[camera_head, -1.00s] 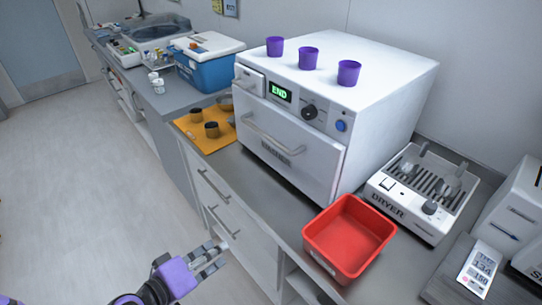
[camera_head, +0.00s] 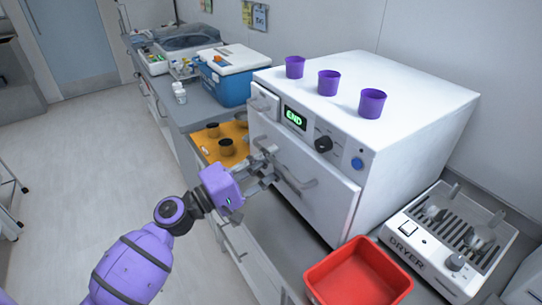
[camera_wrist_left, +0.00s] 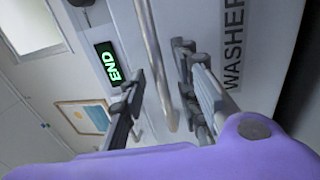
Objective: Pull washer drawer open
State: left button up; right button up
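The washer (camera_head: 420,110) is a white box on the counter with a lit END display. Its wide drawer front (camera_head: 325,212) looks shut and carries a silver bar handle (camera_head: 305,184). My left gripper (camera_head: 268,163) is at the left part of this handle and hides some of it. In the left wrist view, the handle bar (camera_wrist_left: 153,50) runs between the two spread fingers of my left gripper (camera_wrist_left: 160,65), with gaps to both sides. The WASHER label (camera_wrist_left: 233,45) shows beside it. My right gripper is not in view.
Several purple cups (camera_head: 328,83) stand on the washer. A red bin (camera_head: 358,275) and the dryer (camera_head: 450,238) stand to the right on the counter. An orange mat (camera_head: 205,138) with dark cups lies left, near a blue-and-white cooler (camera_head: 230,82).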

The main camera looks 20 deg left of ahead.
pick_arm(q)
jog(key=shift+w+d, duration=0.3)
jog(key=shift+w, duration=0.1)
jog(key=shift+c, duration=0.4)
grip_shut()
jog(key=shift+s, duration=0.1)
